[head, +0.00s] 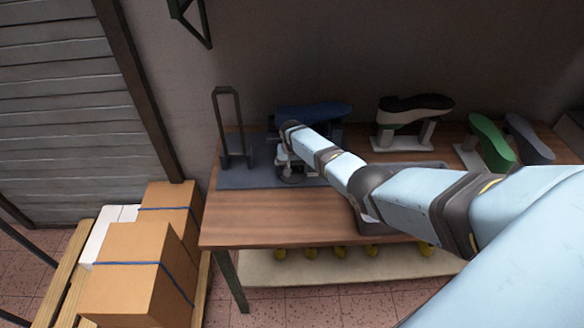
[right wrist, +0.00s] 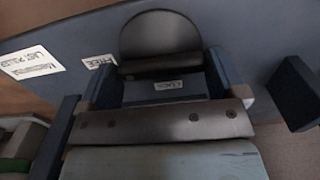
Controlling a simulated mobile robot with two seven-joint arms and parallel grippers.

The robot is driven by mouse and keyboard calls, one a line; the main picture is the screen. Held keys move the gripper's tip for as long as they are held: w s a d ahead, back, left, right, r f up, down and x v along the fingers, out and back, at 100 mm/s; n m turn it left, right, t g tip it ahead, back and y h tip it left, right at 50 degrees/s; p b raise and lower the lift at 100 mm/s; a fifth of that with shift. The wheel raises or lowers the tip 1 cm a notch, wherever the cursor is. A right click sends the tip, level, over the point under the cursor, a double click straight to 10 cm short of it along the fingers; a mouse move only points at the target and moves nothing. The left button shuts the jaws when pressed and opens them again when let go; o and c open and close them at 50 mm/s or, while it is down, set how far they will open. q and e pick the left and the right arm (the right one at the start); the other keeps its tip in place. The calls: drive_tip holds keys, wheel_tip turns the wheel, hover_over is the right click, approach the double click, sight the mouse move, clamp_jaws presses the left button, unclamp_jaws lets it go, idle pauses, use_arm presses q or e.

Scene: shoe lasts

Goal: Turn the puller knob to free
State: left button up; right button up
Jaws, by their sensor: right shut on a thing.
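The puller stands at the left of the workbench, with a blue-grey base plate (head: 240,178) and a dark upright frame (head: 218,112). In the right wrist view its puller knob (right wrist: 160,34) is a dark round disc with a raised grip bar. A white FREE label (right wrist: 99,61) lies left of the bar, and a LOCK label (right wrist: 168,85) lies just below it. My right gripper (right wrist: 160,68) is shut on the knob's bar, one finger at each end. In the head view the right gripper (head: 290,167) points down at the puller, and the knob is largely hidden. My left gripper is out of view.
A blue shoe last (head: 314,111) sits behind my right wrist. The bench's front left (head: 245,220) is clear. Cardboard boxes (head: 140,265) stand on a pallet at left.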

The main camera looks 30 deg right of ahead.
drive_tip(key=o, duration=0.6)
drive_tip(key=shift+r, duration=0.15)
wheel_tip(320, 180, up, 14)
drive_tip(key=shift+f+b, duration=0.2)
drive_tip(key=shift+b, duration=0.25)
